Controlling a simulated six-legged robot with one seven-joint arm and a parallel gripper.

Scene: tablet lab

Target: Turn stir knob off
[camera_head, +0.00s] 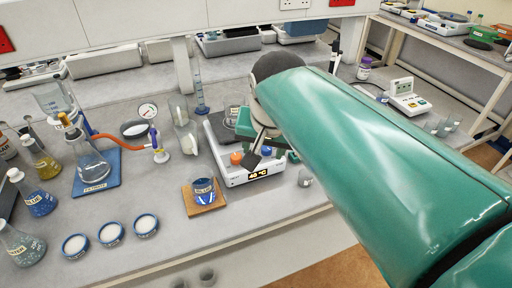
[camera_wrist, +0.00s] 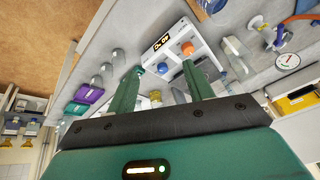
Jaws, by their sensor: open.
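The white stirrer hotplate (camera_head: 222,150) stands mid-bench with a lit display (camera_head: 260,173) reading about 40 °C. Its front has an orange knob (camera_head: 236,157) and a blue knob (camera_head: 266,151). I cannot read which one is marked stir. My gripper (camera_head: 265,157) is open over the right part of the front, its fingers on either side of the blue knob. In the wrist view, the blue knob (camera_wrist: 163,68) shows between the fingertips of my gripper (camera_wrist: 162,70). The orange knob (camera_wrist: 187,48) is just beyond the right fingertip. Whether the fingers touch the blue knob is unclear.
A beaker of blue liquid (camera_head: 203,190) sits on a wooden board (camera_head: 207,209) left of the hotplate's front. A flask with a red hose (camera_head: 92,160) stands farther left.

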